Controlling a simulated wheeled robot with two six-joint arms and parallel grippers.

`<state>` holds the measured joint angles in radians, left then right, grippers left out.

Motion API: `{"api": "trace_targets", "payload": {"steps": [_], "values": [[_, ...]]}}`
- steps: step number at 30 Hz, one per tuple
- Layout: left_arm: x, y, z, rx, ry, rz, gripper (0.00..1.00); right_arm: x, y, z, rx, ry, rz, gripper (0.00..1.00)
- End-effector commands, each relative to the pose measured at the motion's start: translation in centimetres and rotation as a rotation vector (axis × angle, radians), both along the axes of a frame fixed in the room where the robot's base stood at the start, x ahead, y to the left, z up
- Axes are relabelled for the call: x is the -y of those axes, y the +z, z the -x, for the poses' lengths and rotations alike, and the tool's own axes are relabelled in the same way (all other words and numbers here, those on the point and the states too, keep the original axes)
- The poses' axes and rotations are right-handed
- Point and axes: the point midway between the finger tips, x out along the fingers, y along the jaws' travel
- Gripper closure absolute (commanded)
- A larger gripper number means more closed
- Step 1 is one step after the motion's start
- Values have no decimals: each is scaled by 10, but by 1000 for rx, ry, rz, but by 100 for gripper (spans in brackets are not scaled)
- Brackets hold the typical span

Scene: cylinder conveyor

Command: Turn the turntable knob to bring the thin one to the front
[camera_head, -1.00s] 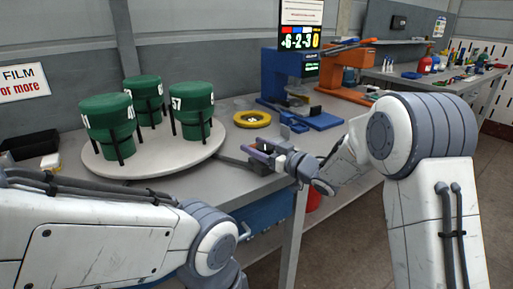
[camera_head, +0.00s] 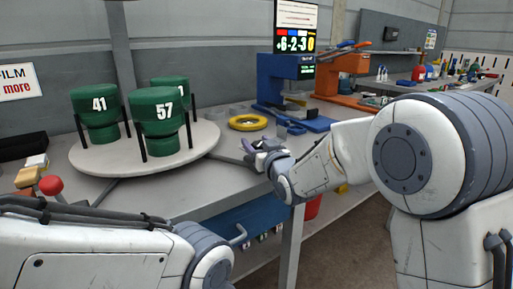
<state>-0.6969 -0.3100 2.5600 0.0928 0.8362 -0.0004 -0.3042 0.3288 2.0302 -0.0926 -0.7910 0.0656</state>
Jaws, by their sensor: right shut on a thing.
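The round grey turntable (camera_head: 207,139) bears dark green cylinders with wide upper parts, standing between thin black posts. The one marked 41 (camera_head: 98,113) is at the left. The one marked 57 (camera_head: 160,120) stands at the front and partly hides a third (camera_head: 172,83) behind. I cannot tell clearly which is thinnest. A red ball knob (camera_head: 50,185) is at the turntable's left front; its link to the turntable is hidden. My right gripper (camera_head: 258,149) is shut on a small purple thing near the table's front edge, right of the turntable. My left gripper is out of view.
A yellow ring (camera_head: 248,122) lies right of the turntable. Behind stand a blue machine (camera_head: 277,78) and an orange machine (camera_head: 335,72). Small blocks (camera_head: 27,176) and a black tray (camera_head: 22,146) lie at the left. A blue drawer front (camera_head: 255,222) is below the tabletop.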

Motion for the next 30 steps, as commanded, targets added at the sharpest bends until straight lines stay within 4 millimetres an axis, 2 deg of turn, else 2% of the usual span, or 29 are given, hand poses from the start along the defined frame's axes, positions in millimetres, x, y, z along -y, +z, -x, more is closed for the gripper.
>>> {"api": "trace_targets", "payload": {"steps": [11,12,13,14,24,30], "values": [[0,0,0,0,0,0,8,0,-1,0,-3,-3,2,92],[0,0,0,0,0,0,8,0,-1,0,-3,-3,2,21],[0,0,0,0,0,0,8,0,-1,0,-4,-3,1,9],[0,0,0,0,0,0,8,0,-1,0,-3,-3,1,7],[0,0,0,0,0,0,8,1,0,2,-1,-4,0,7],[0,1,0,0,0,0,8,10,0,26,-1,-3,0,7]]}}
